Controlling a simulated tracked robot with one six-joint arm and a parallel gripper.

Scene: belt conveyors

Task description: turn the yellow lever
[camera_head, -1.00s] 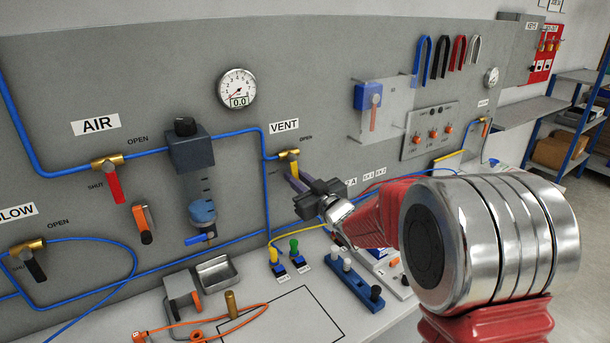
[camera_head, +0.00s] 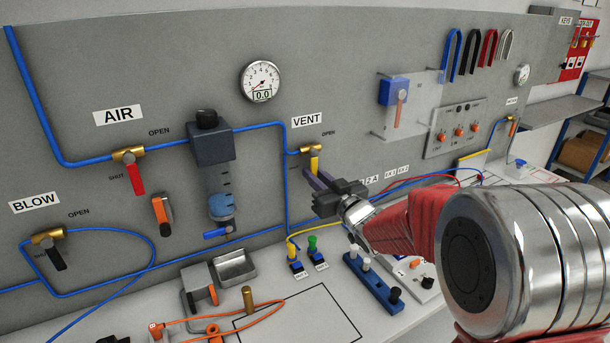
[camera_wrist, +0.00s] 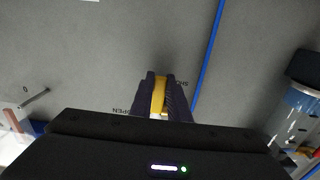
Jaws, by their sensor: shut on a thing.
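The yellow lever (camera_head: 314,162) sits on the brass valve under the VENT label (camera_head: 306,120) on the grey panel. In the head view it hangs roughly straight down from the valve, and its lower part is hidden by my gripper. My gripper (camera_head: 310,178) reaches in from the right with its dark fingers at the lever. In the wrist view the yellow lever (camera_wrist: 158,95) lies between the two dark fingers, and my gripper (camera_wrist: 160,88) is shut on it. OPEN and SHUT marks show on either side of it in the wrist view.
A blue pipe (camera_head: 287,190) runs down just left of the valve. A red AIR lever (camera_head: 135,178) and a black BLOW lever (camera_head: 56,258) are further left. Connectors and a blue block (camera_head: 372,283) stand on the bench below.

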